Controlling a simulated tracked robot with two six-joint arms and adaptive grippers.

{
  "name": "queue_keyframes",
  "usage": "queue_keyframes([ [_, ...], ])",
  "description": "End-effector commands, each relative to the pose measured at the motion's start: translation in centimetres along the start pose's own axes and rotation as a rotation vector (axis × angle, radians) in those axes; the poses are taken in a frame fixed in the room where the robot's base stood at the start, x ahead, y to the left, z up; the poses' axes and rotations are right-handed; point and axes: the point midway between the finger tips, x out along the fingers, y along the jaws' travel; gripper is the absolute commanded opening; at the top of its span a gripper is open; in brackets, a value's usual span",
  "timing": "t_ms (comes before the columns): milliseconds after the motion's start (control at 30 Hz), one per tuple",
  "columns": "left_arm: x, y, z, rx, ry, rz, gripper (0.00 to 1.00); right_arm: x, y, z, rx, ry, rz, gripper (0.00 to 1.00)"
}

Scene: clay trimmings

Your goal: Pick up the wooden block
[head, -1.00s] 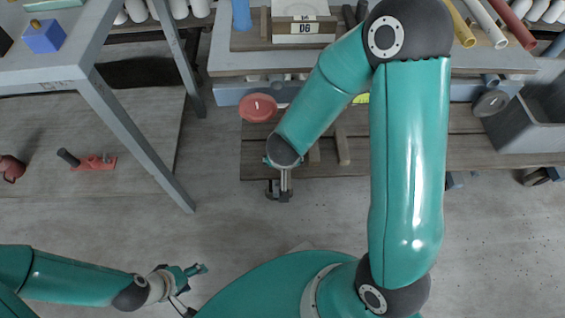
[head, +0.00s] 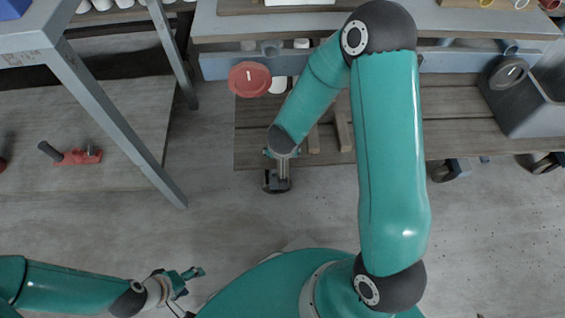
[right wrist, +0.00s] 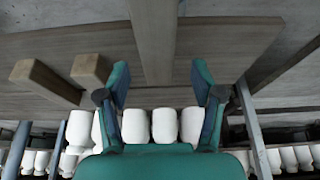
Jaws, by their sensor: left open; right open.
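Two short wooden pieces lie on the plank shelf below the bench, one (head: 343,131) and another (head: 313,139) in the head view. Two wooden pieces with square ends also show left of the jaws in the right wrist view, one (right wrist: 50,80) and another (right wrist: 90,70). I cannot tell which is the wooden block. My right gripper (head: 277,183) hangs at the shelf's front edge in the head view. In the right wrist view its jaws (right wrist: 160,92) are open with nothing held between them. My left gripper (head: 188,288) is open and empty at lower left, over the floor.
The plank shelf (head: 257,143) lies under the grey bench (head: 225,28). A red round item (head: 249,79) is near the right forearm. A grey bin (head: 530,105) stands at right. A table leg (head: 115,125) and a red tool (head: 78,155) are at left. White pots (right wrist: 165,125) show beyond the jaws.

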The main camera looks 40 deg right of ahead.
Motion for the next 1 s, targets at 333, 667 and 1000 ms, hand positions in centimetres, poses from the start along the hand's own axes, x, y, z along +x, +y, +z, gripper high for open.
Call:
queue_keyframes([
  [333, 2.2, -0.8, 0.0, 0.000, 0.000, 0.000, 0.62, 3.3, 0.3, 0.1, 0.000, -0.001, -0.001, 0.67],
  [667, 2.1, -0.8, 0.0, 0.000, 0.000, 0.000, 0.62, 3.3, 0.3, 0.2, 0.000, -0.001, 0.000, 0.67],
  [1000, 2.0, -0.7, 0.0, 0.000, 0.000, 0.000, 0.62, 3.7, 0.3, 0.3, -0.001, -0.001, 0.000, 0.67],
])
